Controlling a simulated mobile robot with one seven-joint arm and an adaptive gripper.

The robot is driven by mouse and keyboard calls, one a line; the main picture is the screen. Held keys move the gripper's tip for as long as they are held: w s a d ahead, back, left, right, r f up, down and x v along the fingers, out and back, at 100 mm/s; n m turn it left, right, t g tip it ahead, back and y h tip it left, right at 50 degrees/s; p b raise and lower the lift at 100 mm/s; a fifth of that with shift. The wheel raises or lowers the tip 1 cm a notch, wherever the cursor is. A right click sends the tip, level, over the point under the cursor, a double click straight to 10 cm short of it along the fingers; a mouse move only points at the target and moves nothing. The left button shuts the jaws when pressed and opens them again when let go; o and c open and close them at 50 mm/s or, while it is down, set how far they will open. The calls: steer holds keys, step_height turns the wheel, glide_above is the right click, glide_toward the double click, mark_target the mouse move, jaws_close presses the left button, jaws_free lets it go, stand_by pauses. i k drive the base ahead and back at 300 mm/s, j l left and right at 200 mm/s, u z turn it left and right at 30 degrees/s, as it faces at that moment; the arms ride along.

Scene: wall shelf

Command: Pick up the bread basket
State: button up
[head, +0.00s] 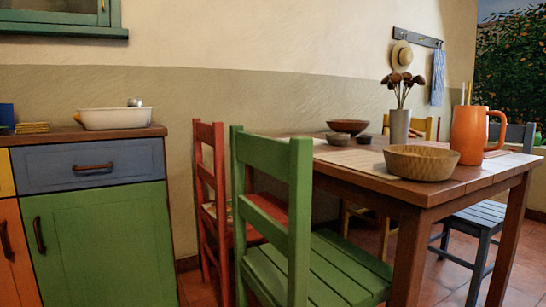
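The bread basket (421,163) looks like a round, tan, woven bowl. It stands upright on the near part of the wooden dining table (405,191), in the right half of the head view. It appears empty, though its inside shows only in part. An orange pitcher (469,136) stands just behind it to the right. My gripper is not in view.
A green chair (298,200) stands at the table's left end, with a red chair (211,180) behind it. A grey vase (399,127) and dark bowls (348,127) are behind the basket. A cabinet (95,236) stands left.

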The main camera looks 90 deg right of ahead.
mark_target(432, 164)
steer(key=z, duration=3.4)
